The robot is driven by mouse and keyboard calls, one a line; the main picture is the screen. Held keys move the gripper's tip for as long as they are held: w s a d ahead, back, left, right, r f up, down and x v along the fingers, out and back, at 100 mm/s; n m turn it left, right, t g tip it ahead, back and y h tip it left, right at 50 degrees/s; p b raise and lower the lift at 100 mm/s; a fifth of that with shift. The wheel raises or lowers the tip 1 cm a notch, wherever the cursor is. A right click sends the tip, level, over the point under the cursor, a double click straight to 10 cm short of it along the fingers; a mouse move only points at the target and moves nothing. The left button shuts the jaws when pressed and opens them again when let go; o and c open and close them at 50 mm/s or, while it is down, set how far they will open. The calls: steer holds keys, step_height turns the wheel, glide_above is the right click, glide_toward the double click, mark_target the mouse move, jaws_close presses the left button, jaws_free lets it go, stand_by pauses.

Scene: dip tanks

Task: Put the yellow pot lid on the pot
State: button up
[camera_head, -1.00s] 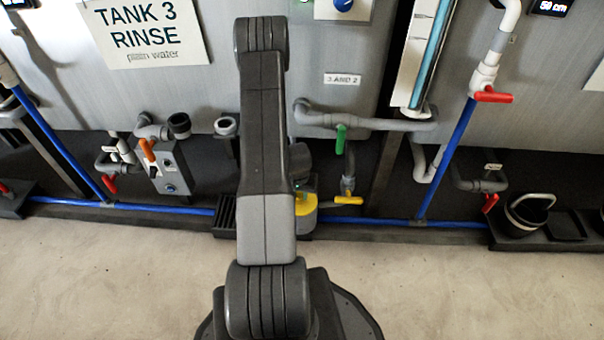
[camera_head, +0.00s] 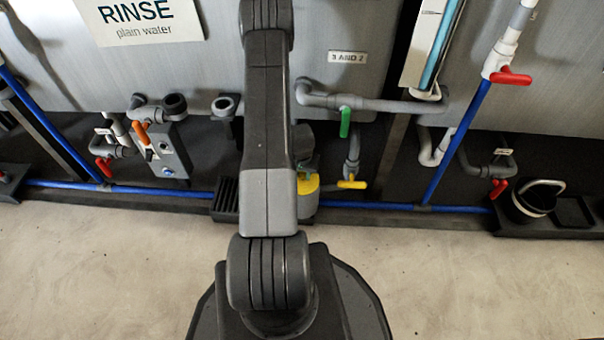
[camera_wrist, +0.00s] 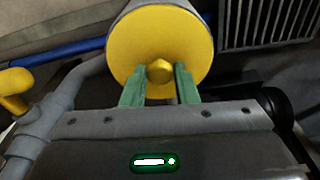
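The yellow lid (camera_wrist: 184,45) is a round disc with a small yellow knob, and it covers the end of the grey pot (camera_wrist: 190,5) in the wrist view. In the head view a part of the yellow lid (camera_head: 310,183) shows on top of the pot (camera_head: 307,205), just right of my arm. My gripper (camera_wrist: 160,72) has its two green fingers on either side of the knob, with a small gap at each side. Its fingers are hidden behind my arm in the head view. I cannot tell whether the lid sits fully flat.
A dark slotted grate (camera_head: 227,196) stands left of the pot. A yellow valve handle (camera_head: 352,184) and a green one (camera_head: 345,122) are close on the right. A blue pipe (camera_head: 375,206) runs low along the tanks. A black bucket (camera_head: 522,208) stands far right. The floor in front is clear.

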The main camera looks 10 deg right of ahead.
steer(key=o, duration=0.3)
steer(key=shift+r, duration=0.15)
steer(key=r+p, duration=0.1)
steer(key=r, duration=0.3)
steer(key=s+r+p, duration=0.1)
steer(key=r+p, duration=0.1)
steer(key=r, duration=0.2)
steer(key=r+p, duration=0.2)
steer(key=r, duration=0.2)
steer(key=shift+s+a, duration=0.2)
steer(key=shift+a, duration=0.05)
stand_by(0.6)
